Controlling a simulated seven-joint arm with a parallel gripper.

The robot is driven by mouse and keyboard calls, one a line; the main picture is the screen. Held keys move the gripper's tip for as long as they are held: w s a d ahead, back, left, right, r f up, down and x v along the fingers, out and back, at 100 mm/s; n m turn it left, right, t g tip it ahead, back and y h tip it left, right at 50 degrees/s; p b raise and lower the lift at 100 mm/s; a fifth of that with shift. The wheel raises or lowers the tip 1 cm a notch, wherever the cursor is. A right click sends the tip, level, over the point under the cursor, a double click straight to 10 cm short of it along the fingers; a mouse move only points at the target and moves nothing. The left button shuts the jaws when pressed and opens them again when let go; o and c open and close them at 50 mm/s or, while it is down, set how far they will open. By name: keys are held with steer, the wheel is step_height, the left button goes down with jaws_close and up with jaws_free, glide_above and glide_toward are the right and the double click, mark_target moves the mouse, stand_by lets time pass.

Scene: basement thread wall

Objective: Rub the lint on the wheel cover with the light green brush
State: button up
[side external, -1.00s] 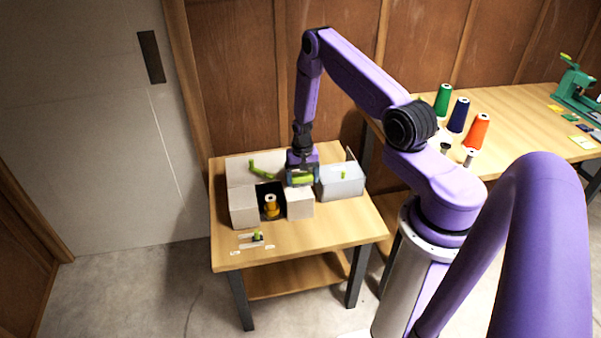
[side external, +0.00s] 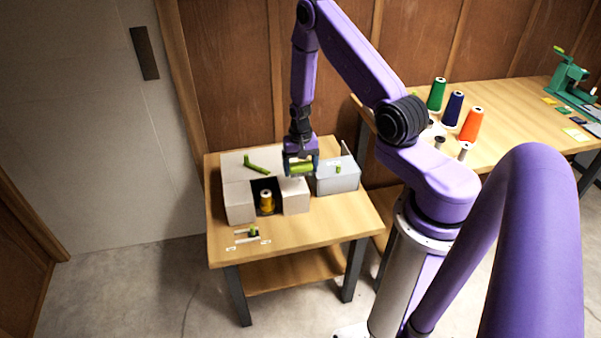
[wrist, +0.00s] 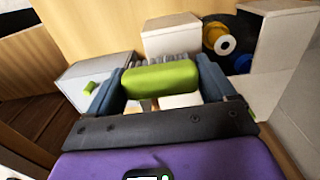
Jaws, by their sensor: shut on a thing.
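My gripper (wrist: 160,85) is shut on the light green brush (wrist: 160,78), held crosswise between the two fingers. Grey bristles show along the brush's far edge in the wrist view. In the side view the brush (side external: 302,168) is held low over the back of the pale block-shaped housing (side external: 238,204), close to the grey box (side external: 338,179). I cannot tell whether the bristles touch anything. I cannot single out the wheel cover or any lint; the gripper and brush hide the surface under them.
A yellow thread cone (side external: 266,201) stands in the dark recess of the housing. A green lever (side external: 262,167) lies on the housing's left top. The grey box has a small green knob (wrist: 90,88). Small parts (side external: 253,232) lie at the table front. Thread cones (side external: 454,108) stand on the right bench.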

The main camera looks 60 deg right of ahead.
mark_target(301, 176)
steer(key=shift+r, duration=1.2)
steer(key=shift+f, duration=0.25)
steer(key=shift+f, duration=3)
step_height(301, 176, down, 2)
steer(key=shift+f, duration=0.1)
steer(key=shift+w+d, duration=0.65)
steer(key=shift+c, duration=0.6)
steer(key=shift+w+d, duration=2.95)
steer(key=shift+d, duration=0.05)
steer(key=shift+s+a, duration=3.65)
steer(key=shift+r, duration=4.2)
